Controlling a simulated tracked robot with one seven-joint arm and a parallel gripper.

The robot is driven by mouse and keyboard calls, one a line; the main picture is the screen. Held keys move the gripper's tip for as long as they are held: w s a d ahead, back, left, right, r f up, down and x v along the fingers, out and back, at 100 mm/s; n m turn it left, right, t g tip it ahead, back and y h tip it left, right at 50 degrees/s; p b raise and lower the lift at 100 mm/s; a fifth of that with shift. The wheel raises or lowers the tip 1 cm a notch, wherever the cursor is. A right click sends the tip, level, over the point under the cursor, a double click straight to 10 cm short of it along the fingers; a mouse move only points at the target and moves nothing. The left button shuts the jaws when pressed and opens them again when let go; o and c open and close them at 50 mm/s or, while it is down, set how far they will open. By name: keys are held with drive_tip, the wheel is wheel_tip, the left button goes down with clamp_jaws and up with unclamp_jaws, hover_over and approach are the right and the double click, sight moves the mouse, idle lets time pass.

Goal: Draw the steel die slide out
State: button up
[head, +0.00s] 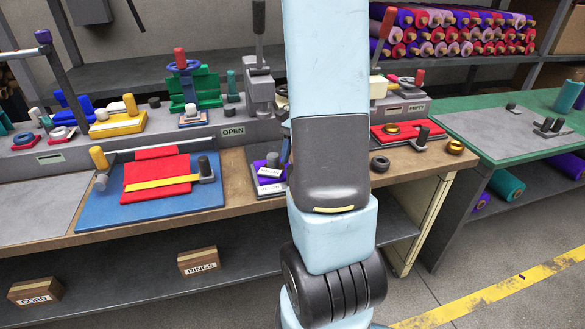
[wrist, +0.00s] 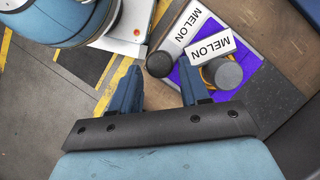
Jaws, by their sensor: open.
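My gripper (wrist: 160,72) shows in the wrist view, its two blue fingers apart with nothing between them. The felt lies on a dark grey plate (wrist: 275,98). The same group shows on the bench in the head view (head: 268,170), partly behind my arm. A grey press (head: 260,92) with a lever stands behind it. I cannot tell for sure which part is the steel die slide.
A blue board (head: 95,217) with red felt and a yellow bar lies at the left. An OPEN sign (head: 233,131) marks the grey ledge. Right of my arm are a red pad (head: 405,140) and dark and brass rings. A green-edged table (head: 470,127) stands further right.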

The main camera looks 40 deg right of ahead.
drive_tip(key=v, duration=1)
drive_tip(key=shift+f, duration=0.1)
drive_tip(key=s+a+r+n+t+h, duration=0.1)
drive_tip(key=s+a+r+n+t, duration=0.1)
drive_tip(key=s+a+r+n, duration=0.2)
drive_tip(key=s+a+r+n+t+h, duration=0.1)
drive_tip(key=s+a+r+n+t, duration=0.2)
drive_tip(key=a, duration=0.7)
drive_tip(key=s+a+r+n+t+h, duration=0.2)
drive_tip(key=s+a+r+n, duration=0.3)
drive_tip(key=a+n, duration=0.1)
drive_tip(key=shift+a+r, duration=0.15)
drive_tip(key=shift+a, duration=0.5)
idle(1.7)
